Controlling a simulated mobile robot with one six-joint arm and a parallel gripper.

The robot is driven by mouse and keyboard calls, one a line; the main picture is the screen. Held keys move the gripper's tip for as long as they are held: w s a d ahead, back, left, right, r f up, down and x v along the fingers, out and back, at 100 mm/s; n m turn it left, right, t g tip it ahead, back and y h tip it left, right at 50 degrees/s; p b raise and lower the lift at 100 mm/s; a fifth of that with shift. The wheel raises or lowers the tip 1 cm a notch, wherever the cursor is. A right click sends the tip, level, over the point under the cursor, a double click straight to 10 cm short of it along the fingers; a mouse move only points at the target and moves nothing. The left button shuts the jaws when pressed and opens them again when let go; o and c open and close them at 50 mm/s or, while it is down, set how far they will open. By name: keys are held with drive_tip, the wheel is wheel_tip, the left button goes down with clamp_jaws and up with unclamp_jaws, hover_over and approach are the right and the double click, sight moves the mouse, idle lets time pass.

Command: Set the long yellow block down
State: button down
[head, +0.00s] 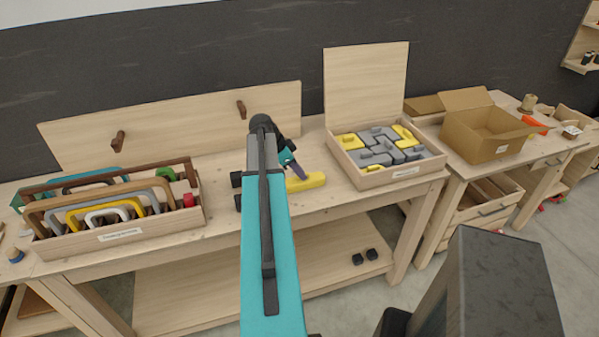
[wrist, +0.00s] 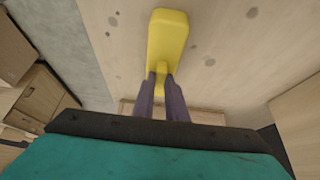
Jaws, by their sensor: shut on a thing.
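The long yellow block (head: 308,181) is at the middle of the wooden workbench, partly hidden behind my arm in the head view. My gripper (head: 295,170) is over its left part. In the wrist view my gripper (wrist: 161,80) has its two purple-grey fingers close together on the near, narrow part of the yellow block (wrist: 167,38). The block's wider end points away from the fingers, with the pale bench top behind it. I cannot tell whether the block touches the bench top.
A wooden tray of grey and yellow blocks (head: 367,181) with a raised lid stands to the right. A wooden box of coloured arches (head: 118,239) stands to the left. The bench top (head: 225,210) between them is mostly clear. A cardboard box (head: 482,148) stands farther right.

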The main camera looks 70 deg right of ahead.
drive_tip(key=c, duration=1.8)
unclamp_jaws()
drive_tip(key=shift+o, duration=0.2)
drive_tip(key=shift+r, duration=0.15)
drive_tip(key=b+v, duration=0.4)
drive_tip(key=v, duration=0.8)
